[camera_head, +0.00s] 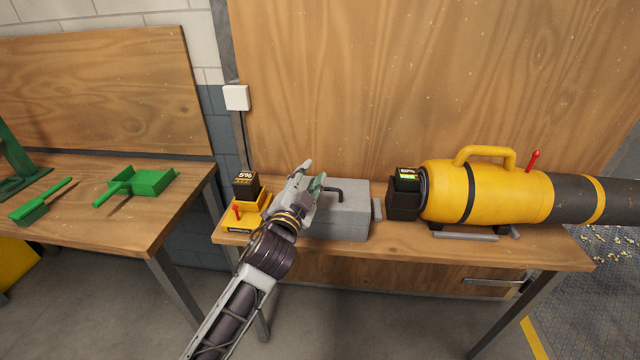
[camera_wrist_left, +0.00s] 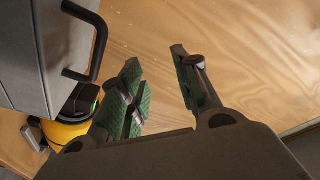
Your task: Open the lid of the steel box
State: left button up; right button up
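The steel box (camera_head: 349,222) is a grey box on the right-hand workbench, with its lid (camera_head: 345,192) down. A dark bar handle (camera_head: 333,190) shows near the left of its top. In the left wrist view the handle (camera_wrist_left: 98,48) stands out from the box's grey face (camera_wrist_left: 52,62) at the upper left. My left gripper (camera_head: 314,176) is over the left part of the box, close to the handle. Its fingers (camera_wrist_left: 162,90) are apart with nothing between them, and the handle lies outside them. My right gripper is in neither view.
A yellow charger (camera_head: 240,216) with a black battery (camera_head: 246,186) stands left of the box. A black battery (camera_head: 404,196) and a large yellow blower (camera_head: 487,190) stand right of it. Green tools, including a dustpan (camera_head: 153,181), lie on the left bench (camera_head: 95,228).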

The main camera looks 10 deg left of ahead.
pick_arm(q)
jog(key=s+d+r+m+g+h, duration=0.2)
jog(key=d+r+m+h, duration=0.6)
jog(key=m, duration=0.2)
jog(key=s+d+r+m+g+h, duration=0.2)
jog(key=s+d+r+m+h, duration=0.1)
jog(key=d+r+m+h, duration=0.6)
jog(key=s+d+f+m+g+y, duration=0.1)
jog(key=s+d+f+m+g, duration=0.15)
jog(key=d+m+g, duration=0.45)
jog(key=s+d+f+m+g, duration=0.1)
jog(key=s+d+m+g, duration=0.25)
jog(key=m+g, duration=0.75)
jog(key=w+a+f+m+t+y, duration=0.2)
jog(key=w+a+f+m+y, duration=0.2)
jog(key=a+f+m+y, duration=0.45)
jog(key=w+a+r+n+t+y, duration=0.1)
jog(key=w+a+y, duration=0.3)
jog(key=a, duration=0.4)
jog(key=w+a+r+n+t+y, duration=0.1)
jog(key=w+a+r+t+y, duration=0.1)
jog(key=a+y, duration=0.5)
jog(key=shift+w+a+r, duration=0.5)
jog(key=shift+w+a, duration=0.3)
jog(key=shift+w, duration=0.45)
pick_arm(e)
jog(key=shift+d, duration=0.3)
